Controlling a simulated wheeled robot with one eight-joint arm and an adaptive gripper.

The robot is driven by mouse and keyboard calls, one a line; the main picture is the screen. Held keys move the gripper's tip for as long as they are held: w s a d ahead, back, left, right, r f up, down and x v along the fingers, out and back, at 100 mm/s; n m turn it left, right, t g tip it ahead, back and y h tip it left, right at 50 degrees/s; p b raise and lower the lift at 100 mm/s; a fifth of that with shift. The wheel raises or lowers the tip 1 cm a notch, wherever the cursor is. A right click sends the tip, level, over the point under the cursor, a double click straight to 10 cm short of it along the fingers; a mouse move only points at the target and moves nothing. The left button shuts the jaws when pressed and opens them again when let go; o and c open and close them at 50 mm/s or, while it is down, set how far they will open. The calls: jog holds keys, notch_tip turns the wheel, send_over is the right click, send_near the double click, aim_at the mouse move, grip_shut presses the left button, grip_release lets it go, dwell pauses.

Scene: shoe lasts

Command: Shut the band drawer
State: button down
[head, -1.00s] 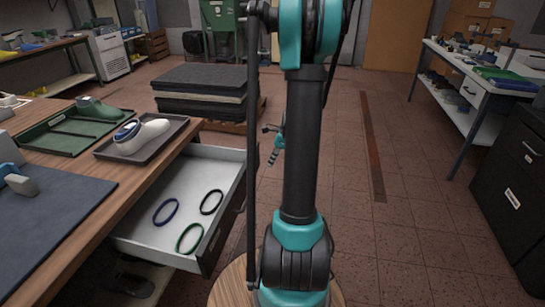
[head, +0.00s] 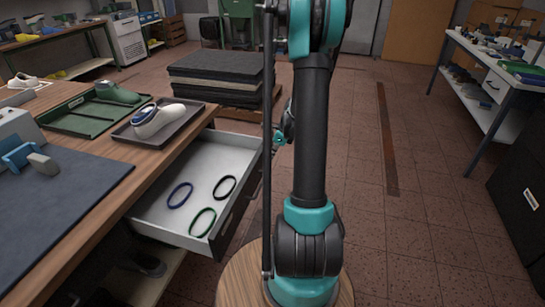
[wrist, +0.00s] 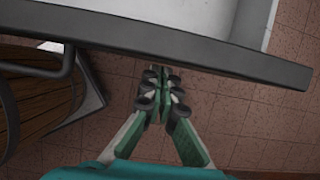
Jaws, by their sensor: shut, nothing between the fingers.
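The band drawer (head: 165,222) stands pulled out from under the wooden workbench. Its inside is white and its front is dark. A blue band (head: 180,195), a black band (head: 224,186) and a green band (head: 202,222) lie in it. In the wrist view the dark front (wrist: 205,52) crosses the top of the picture, with a handle (wrist: 68,62) at the left. My gripper (wrist: 162,74) is shut and empty, its tips close to the outer side of that front. I cannot tell whether they touch it. In the head view my arm largely hides the gripper.
On the workbench (head: 150,165) are a grey tray (head: 185,121) with a white shoe last, a green tray (head: 70,124) with a green last, and a dark mat (head: 75,190). Stacked dark sheets (head: 220,75) stand behind the drawer. The tiled floor on the right is open.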

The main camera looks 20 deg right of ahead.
jog(key=w+a, duration=0.6)
jog(key=a, duration=0.2)
jog(key=w+a, duration=0.6)
jog(key=a, duration=0.3)
jog(key=w+a, duration=0.7)
jog(key=a, duration=0.2)
jog(key=shift+a, duration=0.1)
